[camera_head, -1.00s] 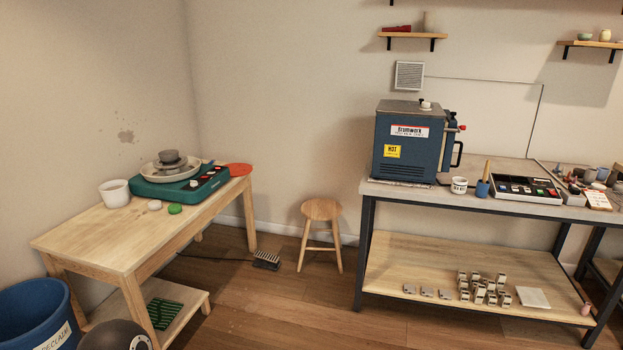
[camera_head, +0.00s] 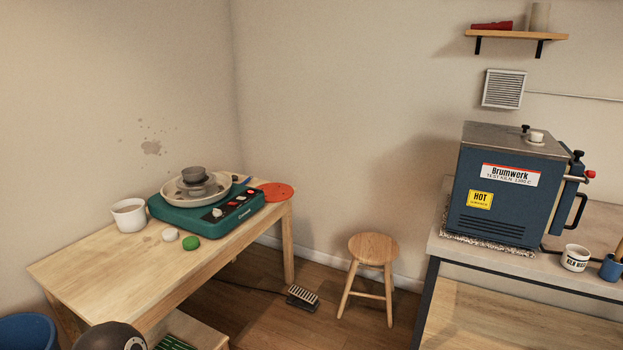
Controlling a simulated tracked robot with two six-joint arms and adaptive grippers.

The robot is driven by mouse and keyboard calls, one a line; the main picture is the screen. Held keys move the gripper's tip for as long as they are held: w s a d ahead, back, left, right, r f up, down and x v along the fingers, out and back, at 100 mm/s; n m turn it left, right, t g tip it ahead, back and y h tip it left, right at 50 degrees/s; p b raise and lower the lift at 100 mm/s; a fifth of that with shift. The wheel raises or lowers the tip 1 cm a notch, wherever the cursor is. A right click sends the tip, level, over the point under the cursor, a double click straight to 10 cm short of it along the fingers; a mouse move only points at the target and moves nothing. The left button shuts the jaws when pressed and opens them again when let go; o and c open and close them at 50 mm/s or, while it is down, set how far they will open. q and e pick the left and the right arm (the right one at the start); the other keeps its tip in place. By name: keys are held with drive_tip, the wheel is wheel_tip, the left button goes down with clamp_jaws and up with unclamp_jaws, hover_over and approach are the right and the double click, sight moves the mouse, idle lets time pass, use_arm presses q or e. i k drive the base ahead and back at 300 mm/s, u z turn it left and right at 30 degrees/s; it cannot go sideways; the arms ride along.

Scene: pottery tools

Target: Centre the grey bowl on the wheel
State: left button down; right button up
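The grey bowl (camera_head: 194,173) sits upright on top of the pottery wheel, over a grey wheel head inside a pale round splash pan (camera_head: 175,192). The wheel has a green base (camera_head: 190,221) with red and white controls on its front right. It stands on the wooden table (camera_head: 110,270) at the left. From here I cannot tell exactly how far off centre the bowl is. Neither of my grippers shows in the view.
A white bucket (camera_head: 129,215), a white lump (camera_head: 170,235) and a green lump (camera_head: 191,243) are beside the wheel. A stool (camera_head: 373,248) and a pedal (camera_head: 302,297) stand on the floor. A blue kiln (camera_head: 510,190) is on the right bench.

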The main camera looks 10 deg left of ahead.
sight(194, 176)
drive_tip(key=u, duration=0.15)
drive_tip(key=i, duration=1.45)
drive_tip(key=u, duration=0.4)
drive_tip(key=i, duration=1.2)
drive_tip(key=u, duration=0.15)
